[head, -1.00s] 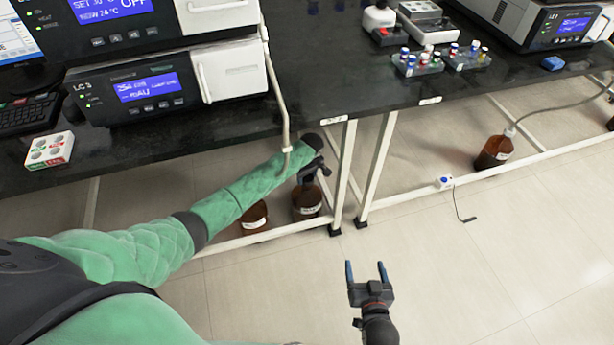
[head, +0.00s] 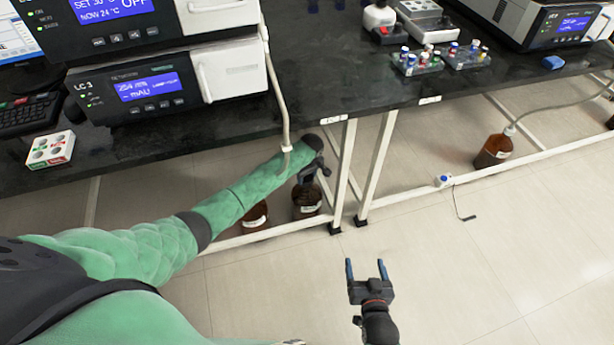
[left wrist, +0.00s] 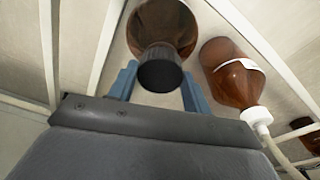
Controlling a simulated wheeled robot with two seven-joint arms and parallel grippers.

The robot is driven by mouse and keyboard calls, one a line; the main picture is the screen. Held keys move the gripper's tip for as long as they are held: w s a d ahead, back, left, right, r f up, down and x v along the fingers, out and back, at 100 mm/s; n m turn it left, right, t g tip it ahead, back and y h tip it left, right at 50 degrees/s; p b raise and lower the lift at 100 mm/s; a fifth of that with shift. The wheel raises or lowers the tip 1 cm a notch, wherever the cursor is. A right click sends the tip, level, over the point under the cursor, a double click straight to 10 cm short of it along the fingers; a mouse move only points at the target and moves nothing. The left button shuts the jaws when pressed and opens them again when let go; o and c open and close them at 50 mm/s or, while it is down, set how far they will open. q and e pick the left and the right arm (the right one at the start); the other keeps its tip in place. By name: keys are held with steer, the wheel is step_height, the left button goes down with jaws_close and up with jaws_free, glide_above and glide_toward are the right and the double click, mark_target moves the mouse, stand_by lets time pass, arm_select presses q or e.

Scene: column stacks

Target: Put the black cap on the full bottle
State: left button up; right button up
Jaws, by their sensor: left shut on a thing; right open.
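The black cap (left wrist: 160,70) is between the fingers of my left gripper (left wrist: 158,88) in the left wrist view, and the gripper is shut on it. Directly beyond the cap is a brown glass bottle (left wrist: 165,22); the cap overlaps its neck, and I cannot tell whether it is seated. In the head view my left gripper (head: 312,170) is over this bottle (head: 306,202), which stands on the floor under the bench. The cap is hard to make out there. My right gripper (head: 369,272) is open and empty over clear floor.
A second brown bottle (left wrist: 232,75) with a white cap and tube stands close beside; it shows in the head view (head: 255,217). White bench legs (head: 375,170) are just right of my left gripper. Another brown bottle (head: 494,150) stands further right. The front floor is clear.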

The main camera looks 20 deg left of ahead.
arm_select(q)
steer(key=shift+f, duration=0.4)
stand_by(0.4)
steer(key=o, duration=1.1)
steer(key=shift+r, duration=0.1)
steer(key=r, duration=0.2)
steer(key=r+p, duration=0.1)
steer(key=r, duration=0.4)
steer(key=shift+s+d+r+p, duration=0.25)
steer(key=shift+s+d+p, duration=0.05)
steer(key=shift+d+p, duration=0.1)
